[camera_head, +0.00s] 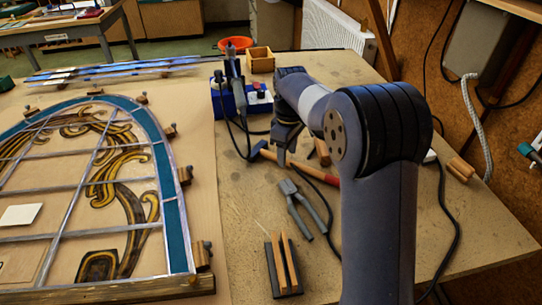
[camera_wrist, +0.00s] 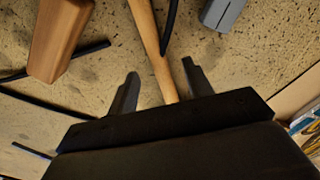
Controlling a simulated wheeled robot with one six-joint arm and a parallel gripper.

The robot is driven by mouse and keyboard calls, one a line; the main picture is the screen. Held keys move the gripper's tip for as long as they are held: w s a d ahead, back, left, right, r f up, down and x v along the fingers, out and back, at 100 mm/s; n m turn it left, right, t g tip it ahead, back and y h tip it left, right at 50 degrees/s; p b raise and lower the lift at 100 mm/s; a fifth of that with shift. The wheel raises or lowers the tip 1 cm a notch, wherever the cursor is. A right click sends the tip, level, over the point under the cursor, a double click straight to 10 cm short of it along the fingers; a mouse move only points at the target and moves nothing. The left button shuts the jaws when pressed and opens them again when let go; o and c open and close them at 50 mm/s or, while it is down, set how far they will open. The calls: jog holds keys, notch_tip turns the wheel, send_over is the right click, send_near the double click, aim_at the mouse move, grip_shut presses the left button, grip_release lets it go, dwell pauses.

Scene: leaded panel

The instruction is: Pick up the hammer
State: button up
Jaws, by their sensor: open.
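The hammer (camera_head: 300,168) lies on the workbench, with a dark blue head (camera_head: 257,151) at its left end and a red grip at its right end. My gripper (camera_head: 285,150) is over the handle near the head. In the wrist view, the hammer's wooden handle (camera_wrist: 146,28) runs down between the two spread fingers of my gripper (camera_wrist: 160,85). The fingers stand apart from the handle on both sides, with nothing held. The lower part of the handle is hidden behind the gripper body, and the head is out of that view.
A wooden piece (camera_wrist: 60,38) and black cables are close by. The leaded panel (camera_head: 176,215) is to the left. A soldering station (camera_head: 258,101) stands behind.

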notch_tip(320, 180, down, 2)
jog(key=shift+f, duration=0.1)
grip_shut()
dwell(0.5)
